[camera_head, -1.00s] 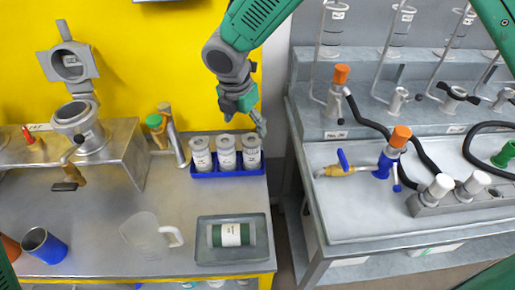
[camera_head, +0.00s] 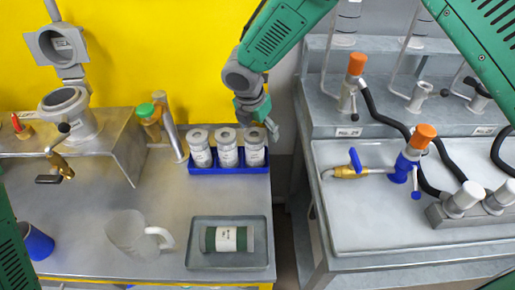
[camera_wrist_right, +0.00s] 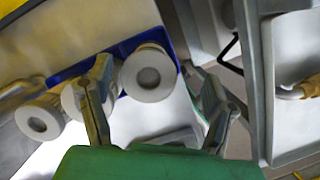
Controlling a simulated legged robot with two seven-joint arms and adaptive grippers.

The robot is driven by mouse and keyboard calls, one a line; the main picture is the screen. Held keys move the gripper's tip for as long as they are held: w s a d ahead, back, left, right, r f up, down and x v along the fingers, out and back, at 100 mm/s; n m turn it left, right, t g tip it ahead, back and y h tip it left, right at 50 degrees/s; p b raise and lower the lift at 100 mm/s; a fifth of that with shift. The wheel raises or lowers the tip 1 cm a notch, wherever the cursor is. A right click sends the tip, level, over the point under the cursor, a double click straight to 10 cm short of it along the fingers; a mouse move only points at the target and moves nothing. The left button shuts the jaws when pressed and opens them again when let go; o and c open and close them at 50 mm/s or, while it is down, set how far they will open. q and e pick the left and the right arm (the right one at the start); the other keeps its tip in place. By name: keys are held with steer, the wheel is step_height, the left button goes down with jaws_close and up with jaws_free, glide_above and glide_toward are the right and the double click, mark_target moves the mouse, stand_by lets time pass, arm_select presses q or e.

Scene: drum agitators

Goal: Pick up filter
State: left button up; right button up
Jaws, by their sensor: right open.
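No label I can read says which thing is the filter. Several white and grey canisters, the right one (camera_head: 255,150) among them, stand upright in a blue rack (camera_head: 228,169) at the table's back edge. A dark green cylinder with a white label (camera_head: 226,238) lies in a grey tray (camera_head: 229,268). My right gripper (camera_head: 257,119) is open and empty, just above and behind the right canister. In the right wrist view my right gripper's fingers (camera_wrist_right: 147,66) spread on both sides of the right canister's round top (camera_wrist_right: 149,75), apparently without holding it. My left gripper is not in view.
A clear jug (camera_head: 132,235) and a blue cup (camera_head: 37,242) stand on the left table. A grey clamp-like device (camera_head: 70,110) is at the back left. A gap separates this table from the right bench (camera_head: 400,262), with its hoses and an orange-capped valve (camera_head: 424,133).

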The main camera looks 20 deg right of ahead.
mark_target(251, 134)
steer(key=shift+a+f, duration=0.35)
steer(key=shift+f, duration=0.05)
steer(key=f, duration=0.2)
steer(key=w+f, duration=0.1)
steer(key=shift+a+f, duration=0.3)
steer(key=shift+a, duration=0.05)
steer(key=shift+d+f, duration=0.1)
steer(key=shift+f, duration=0.2)
steer(key=shift+d, duration=0.55)
steer(key=c, duration=1.3)
steer(key=shift+a, duration=0.3)
steer(key=shift+a, duration=0.1)
